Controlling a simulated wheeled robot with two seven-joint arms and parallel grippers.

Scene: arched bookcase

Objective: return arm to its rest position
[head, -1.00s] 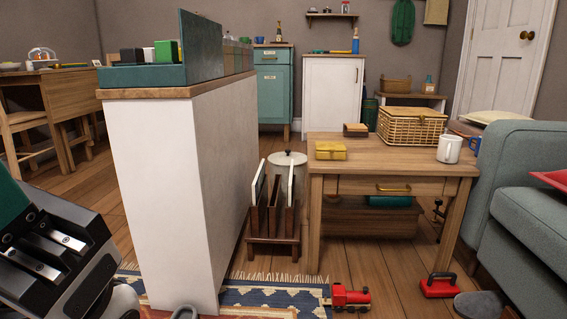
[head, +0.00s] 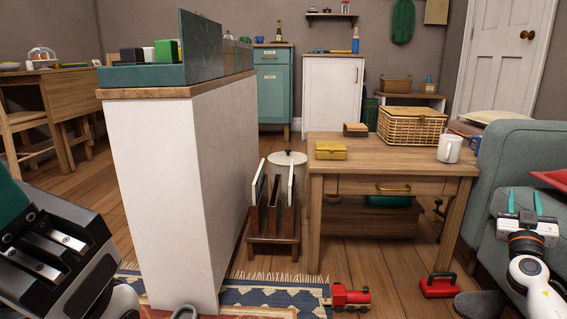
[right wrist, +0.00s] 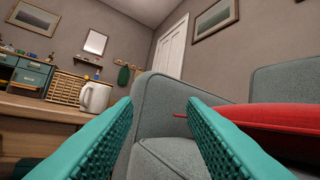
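My right gripper (head: 524,201) is at the right edge of the head view, in front of the grey-green sofa, its two teal fingers pointing up and apart. In the right wrist view the teal fingers (right wrist: 160,118) are spread wide with nothing between them; the sofa (right wrist: 185,90) lies beyond.
A wooden table (head: 400,165) with a white mug (head: 449,148), a wicker basket (head: 411,125) and a yellow box (head: 330,150) stands left of my right gripper. The sofa (head: 522,150) with a red cushion (right wrist: 250,122) is close. A red toy train (head: 350,297) is on the floor.

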